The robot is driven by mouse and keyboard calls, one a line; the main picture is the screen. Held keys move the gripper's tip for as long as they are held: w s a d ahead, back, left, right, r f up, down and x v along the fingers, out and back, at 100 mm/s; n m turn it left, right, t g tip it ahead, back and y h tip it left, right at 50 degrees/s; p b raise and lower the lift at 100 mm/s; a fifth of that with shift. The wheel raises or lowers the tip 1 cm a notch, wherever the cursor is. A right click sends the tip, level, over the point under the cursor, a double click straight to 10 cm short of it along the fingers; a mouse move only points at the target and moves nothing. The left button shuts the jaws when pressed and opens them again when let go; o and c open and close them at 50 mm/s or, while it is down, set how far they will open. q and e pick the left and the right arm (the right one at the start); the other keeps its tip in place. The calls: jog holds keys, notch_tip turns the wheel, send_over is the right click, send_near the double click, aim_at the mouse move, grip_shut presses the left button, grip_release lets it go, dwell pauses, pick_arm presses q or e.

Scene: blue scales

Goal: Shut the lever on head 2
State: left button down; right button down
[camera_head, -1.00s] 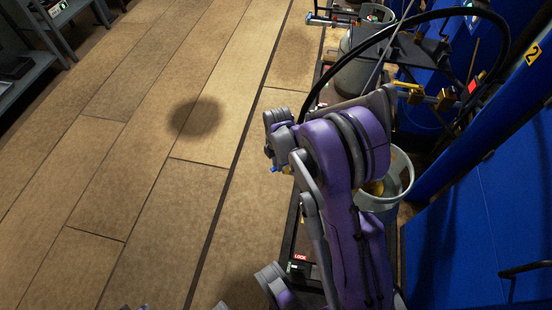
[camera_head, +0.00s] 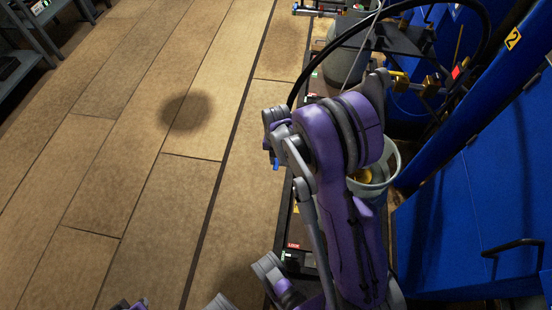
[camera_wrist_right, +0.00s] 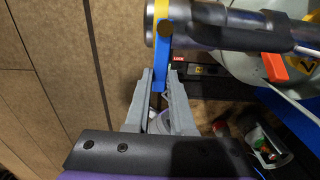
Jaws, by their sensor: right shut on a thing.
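A blue lever (camera_wrist_right: 161,70) with a yellow band at its top hangs from a dark cylindrical head (camera_wrist_right: 195,27) in the right wrist view. My right gripper (camera_wrist_right: 160,78) is shut on the lower part of this lever, one finger on each side. No number shows on this head, so I cannot tell which head it is. In the head view my purple right arm hides most of the head and the fingers. A small blue piece (camera_head: 276,163) shows below my right wrist there. My left gripper is not clearly seen.
A pale bucket (camera_head: 393,176) stands right of my right arm. Blue panels (camera_head: 470,215), one marked with a yellow 2 sign (camera_head: 513,38), close off the right side. A black hose (camera_head: 303,78) arches at the back. The wooden floor (camera_head: 130,170) on the left is clear.

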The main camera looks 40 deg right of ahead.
jog(key=shift+s+d+n, duration=0.1)
jog(key=shift+n, duration=0.2)
jog(key=c, duration=0.8)
grip_release()
jog(key=shift+o, duration=0.2)
